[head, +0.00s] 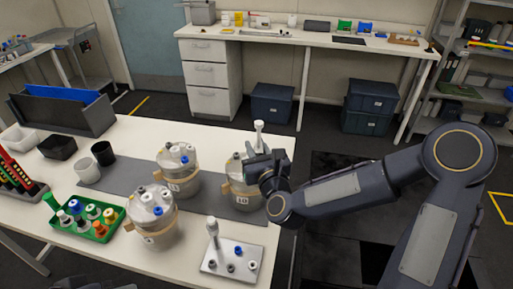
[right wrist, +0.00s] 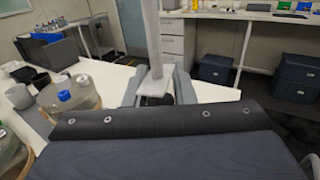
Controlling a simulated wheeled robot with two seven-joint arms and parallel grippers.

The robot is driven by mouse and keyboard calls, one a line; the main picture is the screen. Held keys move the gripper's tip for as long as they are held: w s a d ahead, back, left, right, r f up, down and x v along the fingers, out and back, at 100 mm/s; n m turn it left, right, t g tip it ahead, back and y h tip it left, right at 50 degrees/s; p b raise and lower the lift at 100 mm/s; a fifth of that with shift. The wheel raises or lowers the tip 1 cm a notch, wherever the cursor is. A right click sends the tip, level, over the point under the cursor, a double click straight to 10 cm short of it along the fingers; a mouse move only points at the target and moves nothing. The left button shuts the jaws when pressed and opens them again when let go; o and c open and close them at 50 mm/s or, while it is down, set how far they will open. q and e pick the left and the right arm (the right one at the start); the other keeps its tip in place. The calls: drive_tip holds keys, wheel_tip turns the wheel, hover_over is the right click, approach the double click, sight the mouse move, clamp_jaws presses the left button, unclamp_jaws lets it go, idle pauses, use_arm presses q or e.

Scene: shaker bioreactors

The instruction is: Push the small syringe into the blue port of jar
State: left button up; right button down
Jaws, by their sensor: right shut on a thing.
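My right gripper (head: 259,156) is shut on a small white syringe (head: 259,132), which it holds upright; the syringe also shows between the fingers in the right wrist view (right wrist: 153,45). The gripper is over the right-hand jar (head: 238,187) and hides most of its lid, so I cannot tell whether the syringe tip touches a port. The back jar (head: 180,183) has a blue port (head: 185,159) on its lid. The front jar (head: 150,228) also has a blue port (head: 158,211).
A metal stand (head: 245,250) with another upright syringe (head: 213,234) is at the table's front right. A green tray (head: 101,236) of coloured caps, black and white cups and a red rack (head: 18,176) are on the left. A grey mat (head: 115,181) lies under the jars.

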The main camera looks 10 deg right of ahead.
drive_tip(key=shift+f+b, duration=0.25)
drive_tip(key=shift+b, duration=0.15)
drive_tip(key=c, duration=1.1)
unclamp_jaws()
drive_tip(key=shift+c, duration=0.2)
drive_tip(key=s+d+b, duration=0.1)
drive_tip(key=s, duration=0.6)
drive_tip(key=shift+s+b, duration=0.3)
drive_tip(key=shift+s, duration=0.1)
